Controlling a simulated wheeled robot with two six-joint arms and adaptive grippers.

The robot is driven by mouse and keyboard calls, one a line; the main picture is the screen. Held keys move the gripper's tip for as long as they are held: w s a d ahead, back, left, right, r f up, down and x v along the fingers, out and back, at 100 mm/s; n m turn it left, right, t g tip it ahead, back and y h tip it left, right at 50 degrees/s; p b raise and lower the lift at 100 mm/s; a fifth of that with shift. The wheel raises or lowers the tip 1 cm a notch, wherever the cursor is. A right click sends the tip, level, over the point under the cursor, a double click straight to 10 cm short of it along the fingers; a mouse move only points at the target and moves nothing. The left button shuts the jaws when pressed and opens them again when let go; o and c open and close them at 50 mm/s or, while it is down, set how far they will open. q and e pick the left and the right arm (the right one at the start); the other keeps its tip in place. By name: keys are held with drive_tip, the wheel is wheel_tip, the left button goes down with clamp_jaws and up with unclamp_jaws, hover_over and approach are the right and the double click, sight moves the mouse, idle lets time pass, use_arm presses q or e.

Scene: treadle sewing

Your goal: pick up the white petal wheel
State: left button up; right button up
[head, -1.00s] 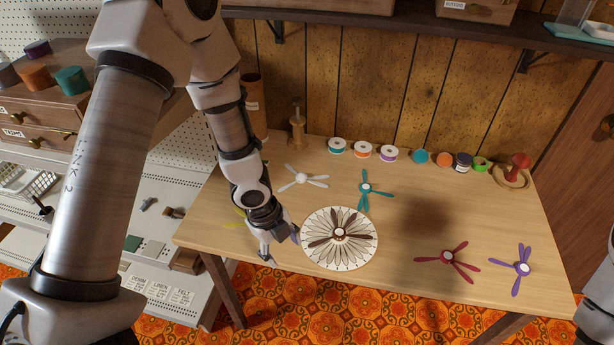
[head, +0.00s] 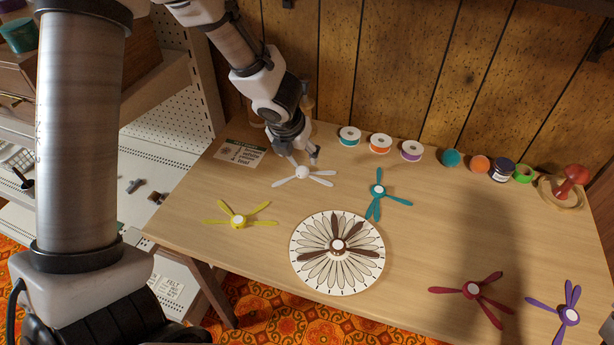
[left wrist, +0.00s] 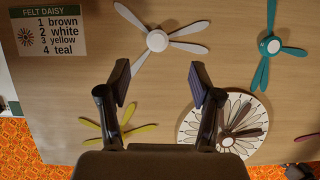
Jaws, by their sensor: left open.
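The white petal wheel (head: 303,173) lies on the table near the back left, with thin white petals around a round hub. It also shows at the top of the left wrist view (left wrist: 157,40). My left gripper (head: 302,158) is open and empty, just above and behind the white wheel in the head view. In the left wrist view its two fingers (left wrist: 159,85) are spread apart, and the wheel appears beyond the fingertips. Whether the fingers touch the wheel cannot be told. My right gripper is not in view.
A round daisy disc (head: 312,268) carries a brown wheel (head: 338,245). Yellow (head: 239,221), teal (head: 378,190), crimson (head: 471,290) and purple (head: 569,316) wheels lie around. A card (head: 240,153) lies at the left. Thread spools (head: 381,144) line the back.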

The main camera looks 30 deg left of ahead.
sight(302, 170)
use_arm(q)
drive_tip(key=b+x, duration=0.3)
drive_tip(key=x, duration=0.5)
drive_tip(key=shift+s+a+f, duration=0.15)
drive_tip(key=shift+f, duration=0.1)
drive_tip(key=shift+c, duration=0.2)
drive_tip(key=c, duration=0.9)
